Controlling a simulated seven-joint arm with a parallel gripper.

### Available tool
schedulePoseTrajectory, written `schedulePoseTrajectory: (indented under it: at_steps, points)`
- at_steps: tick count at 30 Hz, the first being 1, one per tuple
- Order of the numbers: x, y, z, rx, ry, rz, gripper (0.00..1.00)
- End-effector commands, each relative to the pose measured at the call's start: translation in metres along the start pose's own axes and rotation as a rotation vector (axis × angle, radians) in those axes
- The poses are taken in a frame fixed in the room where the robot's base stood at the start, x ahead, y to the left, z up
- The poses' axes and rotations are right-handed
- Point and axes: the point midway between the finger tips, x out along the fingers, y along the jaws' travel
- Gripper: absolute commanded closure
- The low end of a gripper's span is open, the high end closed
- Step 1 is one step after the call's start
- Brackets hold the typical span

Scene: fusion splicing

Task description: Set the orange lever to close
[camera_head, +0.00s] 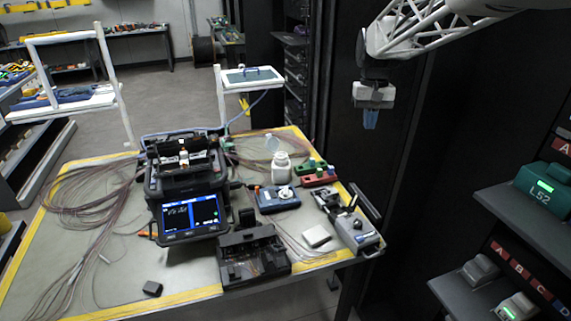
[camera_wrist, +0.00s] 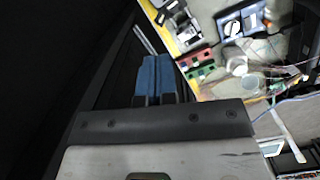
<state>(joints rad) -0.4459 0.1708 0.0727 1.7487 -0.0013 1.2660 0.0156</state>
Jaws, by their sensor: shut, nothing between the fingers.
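A small orange piece (camera_head: 257,189), possibly the orange lever, shows at the left end of a blue device (camera_head: 280,199) with a white round top, on the table. It is too small to tell its position. In the wrist view the blue device (camera_wrist: 233,27) is at the upper right, with an orange spot (camera_wrist: 267,22) beside it. My gripper (camera_head: 370,120) hangs in the air to the right of the table, fingers down, well apart from the device. In the wrist view its blue fingers (camera_wrist: 157,68) are together and empty.
The black splicer (camera_head: 187,180) with a lit screen stands left of the blue device. Red (camera_head: 319,179) and green (camera_head: 309,166) blocks, a white bottle (camera_head: 281,168) and a grey tool (camera_head: 356,232) are nearby. Loose fibres cover the table's left. A dark cabinet stands behind my gripper.

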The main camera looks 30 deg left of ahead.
Motion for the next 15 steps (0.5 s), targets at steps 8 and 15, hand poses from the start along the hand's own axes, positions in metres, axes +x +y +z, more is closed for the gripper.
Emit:
schedulePoseTrajectory:
  at_steps: [8,15]
  points:
    - [0.02,-0.053,-0.063,-0.063,-0.049,0.008,1.0]
    - [0.042,-0.104,-0.111,-0.116,-0.089,0.018,1.0]
